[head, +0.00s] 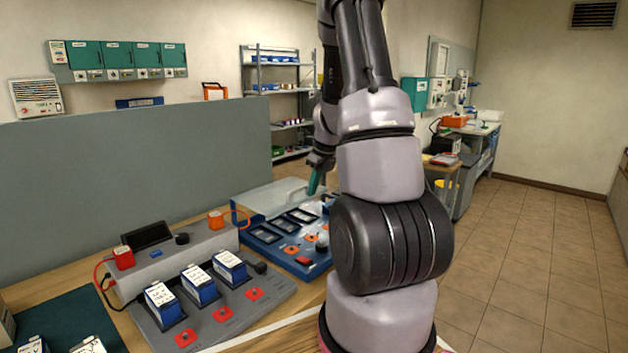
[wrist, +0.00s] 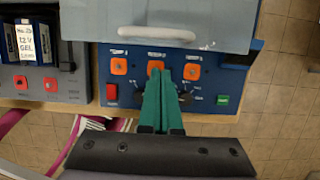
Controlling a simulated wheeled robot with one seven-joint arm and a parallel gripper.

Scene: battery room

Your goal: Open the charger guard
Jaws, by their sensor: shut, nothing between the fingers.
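The charger guard (head: 268,198) is a pale, see-through panel at the back of the blue charger (head: 262,252). In the wrist view the guard (wrist: 110,20) fills the top, with a white bar handle (wrist: 155,35) along its near edge. I cannot tell its exact tilt. My gripper (head: 313,188) has teal fingers and is shut and empty, pointing down above the charger. In the wrist view its fingertips (wrist: 165,74) appear just short of the handle, over the control strip with orange buttons. Contact with the handle is not visible. My arm hides the charger's right part.
A grey charging unit (head: 188,257) with several labelled batteries stands to the left on the wooden bench. A grey partition (head: 130,165) rises behind. A red switch (wrist: 112,93) and a green button (wrist: 223,100) flank the fingers. Open floor lies right.

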